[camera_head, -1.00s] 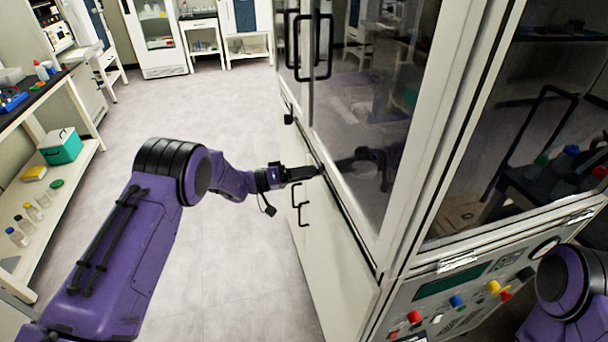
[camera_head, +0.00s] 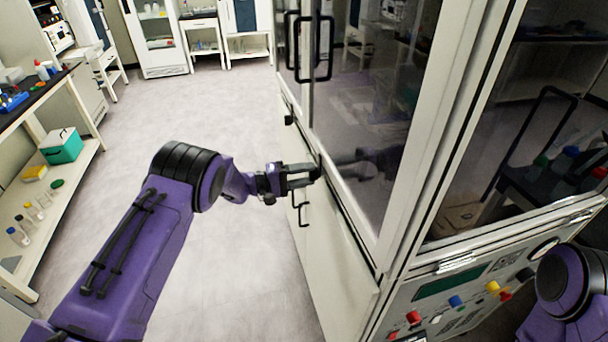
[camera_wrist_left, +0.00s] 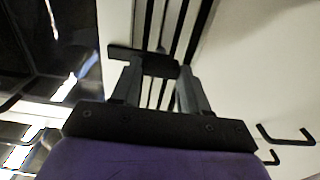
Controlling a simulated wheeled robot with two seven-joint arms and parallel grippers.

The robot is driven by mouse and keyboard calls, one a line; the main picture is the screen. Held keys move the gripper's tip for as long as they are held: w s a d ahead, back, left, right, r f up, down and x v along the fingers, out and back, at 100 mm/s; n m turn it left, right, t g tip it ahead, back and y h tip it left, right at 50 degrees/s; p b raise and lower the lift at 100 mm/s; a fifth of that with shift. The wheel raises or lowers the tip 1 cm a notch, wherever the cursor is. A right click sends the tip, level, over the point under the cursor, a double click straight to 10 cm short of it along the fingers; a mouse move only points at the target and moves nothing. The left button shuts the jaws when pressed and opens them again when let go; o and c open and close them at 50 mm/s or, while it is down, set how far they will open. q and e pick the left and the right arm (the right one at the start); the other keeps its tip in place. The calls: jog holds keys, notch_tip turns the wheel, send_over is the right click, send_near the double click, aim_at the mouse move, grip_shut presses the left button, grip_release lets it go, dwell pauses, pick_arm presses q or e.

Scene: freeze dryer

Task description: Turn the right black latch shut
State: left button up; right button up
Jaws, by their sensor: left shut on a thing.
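The right black latch (camera_head: 318,162) is on the front edge of the freeze dryer cabinet, below the glass doors, mostly hidden by my left gripper (camera_head: 312,174). In the left wrist view the latch (camera_wrist_left: 140,59) is a dark bar lying across the pale frame. My left gripper's two fingers (camera_wrist_left: 160,84) are at the latch, shut on it. The left black latch (camera_head: 288,119) is farther back on the same edge. My right gripper is out of view; only a purple part of that arm shows.
Black door handles (camera_head: 324,48) stand out above the latches, and cabinet handles (camera_head: 300,208) stick out below. A control panel (camera_head: 440,287) with coloured knobs is on the near side. The floor left of the cabinet is clear; a side bench (camera_head: 68,160) stands at far left.

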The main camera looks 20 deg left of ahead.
pick_arm(q)
jog(key=shift+s+f, duration=0.1)
jog(key=shift+f, duration=0.1)
jog(key=o, duration=1.1)
jog(key=shift+c, duration=0.2)
jog(key=shift+r, duration=0.1)
jog(key=b+v, duration=0.3)
jog(key=v, duration=0.7)
jog(key=shift+s+a, duration=0.25)
jog(key=shift+a, duration=0.05)
